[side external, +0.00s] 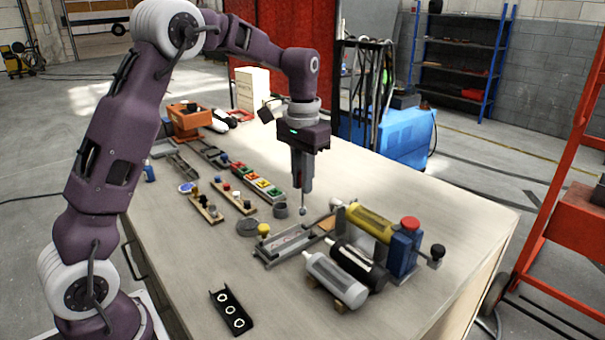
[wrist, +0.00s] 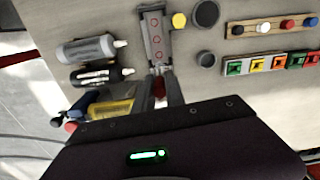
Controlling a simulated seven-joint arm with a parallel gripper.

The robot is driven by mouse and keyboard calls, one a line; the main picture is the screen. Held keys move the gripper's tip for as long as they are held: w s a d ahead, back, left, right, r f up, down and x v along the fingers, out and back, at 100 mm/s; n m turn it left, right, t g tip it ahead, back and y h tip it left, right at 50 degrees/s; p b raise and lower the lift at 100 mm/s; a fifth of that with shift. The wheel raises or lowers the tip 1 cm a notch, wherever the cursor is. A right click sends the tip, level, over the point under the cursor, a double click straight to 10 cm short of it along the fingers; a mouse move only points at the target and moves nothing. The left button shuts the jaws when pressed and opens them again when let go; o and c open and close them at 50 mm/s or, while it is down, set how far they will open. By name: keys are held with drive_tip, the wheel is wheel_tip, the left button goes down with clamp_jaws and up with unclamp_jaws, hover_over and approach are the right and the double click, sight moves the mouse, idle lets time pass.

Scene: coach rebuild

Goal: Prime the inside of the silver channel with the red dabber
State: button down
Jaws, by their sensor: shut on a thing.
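My gripper (side external: 303,190) points straight down above the table, right of and above the silver channel (side external: 290,241). It is shut on a slim tool, the dabber (side external: 303,210), whose thin stem and small grey rounded tip hang below the fingers, apart from the table. In the wrist view red shows between the fingers, likely the dabber's handle (wrist: 159,89). The silver channel lies in a fixture on the table. The wrist view shows its floor (wrist: 155,20) with three red ring outlines. A yellow knob (side external: 263,230) stands at its side.
A dark disc (side external: 248,227) and small cup (side external: 280,210) stand behind. A black plate with rings (side external: 231,311) lies in front.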

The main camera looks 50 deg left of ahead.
sight(302, 208)
drive_tip(key=shift+f, duration=2.8)
drive_tip(key=shift+s+r, duration=0.1)
drive_tip(key=shift+r, duration=0.05)
drive_tip(key=shift+s, duration=4.6)
wheel_tip(302, 208, up, 8)
drive_tip(key=shift+w+r, duration=0.1)
